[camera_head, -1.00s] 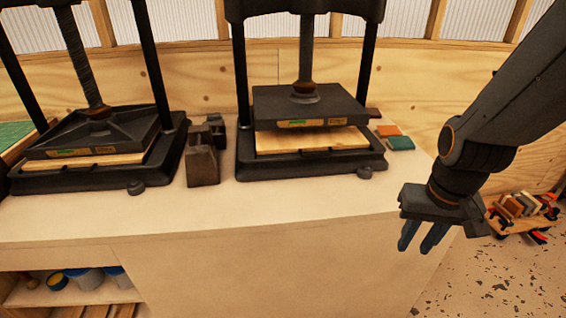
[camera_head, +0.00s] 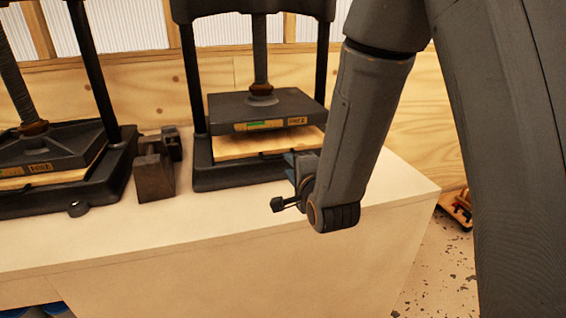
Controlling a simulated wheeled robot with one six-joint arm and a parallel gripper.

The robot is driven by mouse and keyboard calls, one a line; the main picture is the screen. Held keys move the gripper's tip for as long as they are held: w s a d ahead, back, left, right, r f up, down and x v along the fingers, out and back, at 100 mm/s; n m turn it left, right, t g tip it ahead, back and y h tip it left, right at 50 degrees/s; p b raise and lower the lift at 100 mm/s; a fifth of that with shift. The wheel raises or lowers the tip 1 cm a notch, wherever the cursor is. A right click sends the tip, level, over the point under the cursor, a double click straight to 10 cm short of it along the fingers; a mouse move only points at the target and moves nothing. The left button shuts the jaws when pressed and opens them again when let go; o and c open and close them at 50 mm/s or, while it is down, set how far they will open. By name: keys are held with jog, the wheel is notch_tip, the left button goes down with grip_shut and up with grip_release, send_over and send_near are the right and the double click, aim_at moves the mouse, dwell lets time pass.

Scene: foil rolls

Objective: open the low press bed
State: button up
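Two black screw presses stand on the pale bench. The right press (camera_head: 262,102) has its plate raised a little above a light wood bed board (camera_head: 232,147), with a narrow gap between them. A thin dark bar, perhaps a handle, runs along the front of this board. The left press (camera_head: 60,140) has its plate down close on its wood board (camera_head: 48,178). My gripper (camera_head: 290,160) is at the front right corner of the right press, blue fingers toward it. My wrist hides most of the fingers, so their opening and any contact with the bed do not show.
Dark metal blocks (camera_head: 155,172) stand between the presses. The bench top (camera_head: 200,222) is clear in front of the right press. A small cart (camera_head: 460,207) is on the speckled floor at the right. A wood-panelled wall is behind.

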jog(key=p+x, duration=0.1)
jog(key=x, duration=0.6)
jog(key=shift+w+a+p, duration=0.2)
jog(key=shift+w+p, duration=0.1)
grip_shut()
